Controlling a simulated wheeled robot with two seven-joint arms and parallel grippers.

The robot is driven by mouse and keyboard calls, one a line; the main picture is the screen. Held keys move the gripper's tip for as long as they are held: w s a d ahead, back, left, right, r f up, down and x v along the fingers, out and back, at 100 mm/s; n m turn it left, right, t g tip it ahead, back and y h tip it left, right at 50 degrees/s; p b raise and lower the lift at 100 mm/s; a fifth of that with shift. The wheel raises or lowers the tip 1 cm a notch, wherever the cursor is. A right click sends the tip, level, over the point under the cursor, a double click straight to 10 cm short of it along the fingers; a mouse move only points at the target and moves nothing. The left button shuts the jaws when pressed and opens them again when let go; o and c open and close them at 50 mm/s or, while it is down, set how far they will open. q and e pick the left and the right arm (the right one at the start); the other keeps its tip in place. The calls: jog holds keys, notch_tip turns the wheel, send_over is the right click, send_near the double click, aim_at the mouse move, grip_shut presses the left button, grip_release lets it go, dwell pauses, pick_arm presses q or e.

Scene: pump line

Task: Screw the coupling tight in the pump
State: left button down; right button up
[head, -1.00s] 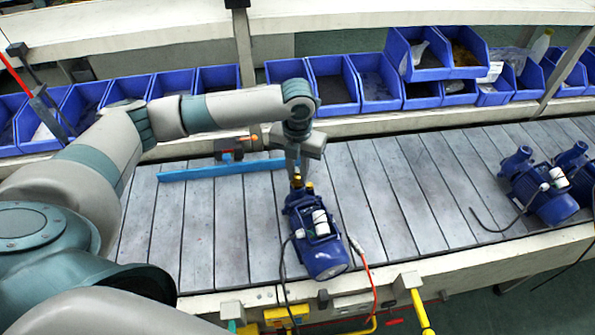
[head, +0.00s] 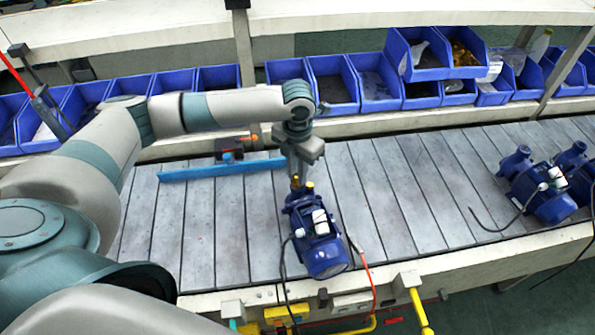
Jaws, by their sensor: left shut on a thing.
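The blue pump (head: 320,240) stands on the grey slatted conveyor in the middle of the head view, with a white box on its side. My left gripper (head: 297,178) points down at the pump's far end, shut on the brass coupling (head: 295,183). The coupling is at the top of the pump's port and mostly hidden by the fingers. A second small brass piece (head: 309,186) shows just right of it. How deep the coupling sits cannot be told. My right gripper is not in view.
A blue bar (head: 222,170) lies on the conveyor (head: 190,235) to the left, by a small dark red device (head: 229,148). More blue pumps (head: 540,188) stand at the right. Blue bins (head: 335,90) line the back. A red cable (head: 369,270) hangs over the front edge.

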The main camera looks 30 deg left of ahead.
pick_arm(q)
jog(key=shift+s+f+m, duration=0.1)
jog(key=shift+m, duration=1.4)
jog(key=shift+m+p, duration=0.35)
jog(key=shift+m, duration=1.35)
jog(key=c, duration=1.7)
grip_release()
